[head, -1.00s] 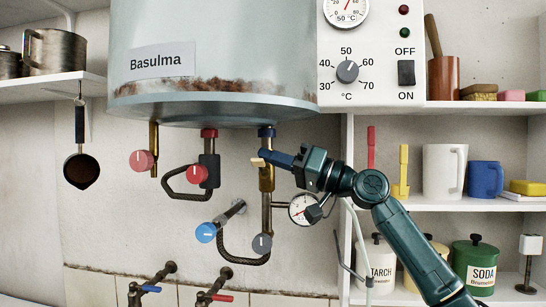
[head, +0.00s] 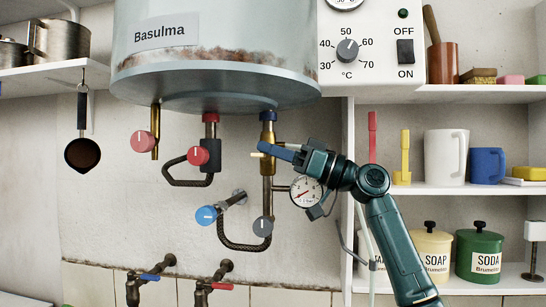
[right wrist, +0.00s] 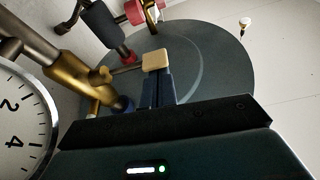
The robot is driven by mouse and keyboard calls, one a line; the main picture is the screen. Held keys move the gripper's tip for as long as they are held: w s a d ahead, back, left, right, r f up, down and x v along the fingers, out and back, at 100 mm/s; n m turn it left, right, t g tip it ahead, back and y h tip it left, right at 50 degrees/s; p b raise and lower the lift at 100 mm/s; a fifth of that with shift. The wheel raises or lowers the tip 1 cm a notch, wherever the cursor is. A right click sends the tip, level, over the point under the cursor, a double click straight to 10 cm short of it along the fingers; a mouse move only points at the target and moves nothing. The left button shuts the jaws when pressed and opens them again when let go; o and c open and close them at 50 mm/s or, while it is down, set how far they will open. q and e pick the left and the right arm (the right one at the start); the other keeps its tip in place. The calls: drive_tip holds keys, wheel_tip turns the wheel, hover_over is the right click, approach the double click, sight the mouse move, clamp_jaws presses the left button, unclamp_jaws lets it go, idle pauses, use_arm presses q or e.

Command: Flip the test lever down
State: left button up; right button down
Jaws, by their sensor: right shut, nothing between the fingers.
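The test lever (head: 257,155) is a small tan-tipped lever on the brass valve (head: 267,131) under the boiler's blue collar. In the right wrist view its tan tip (right wrist: 156,60) sits on a thin rod coming from the brass valve body (right wrist: 80,82). My right gripper (head: 263,147) is shut and empty. Its blue fingers lie just above the tan tip in the head view and hide part of the rod. In the right wrist view the fingers (right wrist: 155,91) end right at the tip; they appear to touch it. My left gripper is not in view.
The boiler (head: 215,70) hangs above. A pressure gauge (head: 305,191) sits close below my right gripper. Shelves (head: 470,188) with jars and mugs stand to the right.

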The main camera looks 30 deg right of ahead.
use_arm(q)
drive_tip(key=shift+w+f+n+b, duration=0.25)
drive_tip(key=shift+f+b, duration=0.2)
drive_tip(key=shift+b, duration=0.35)
use_arm(e)
drive_tip(key=shift+f, duration=1.1)
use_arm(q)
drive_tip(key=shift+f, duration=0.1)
use_arm(e)
drive_tip(key=shift+f, duration=0.15)
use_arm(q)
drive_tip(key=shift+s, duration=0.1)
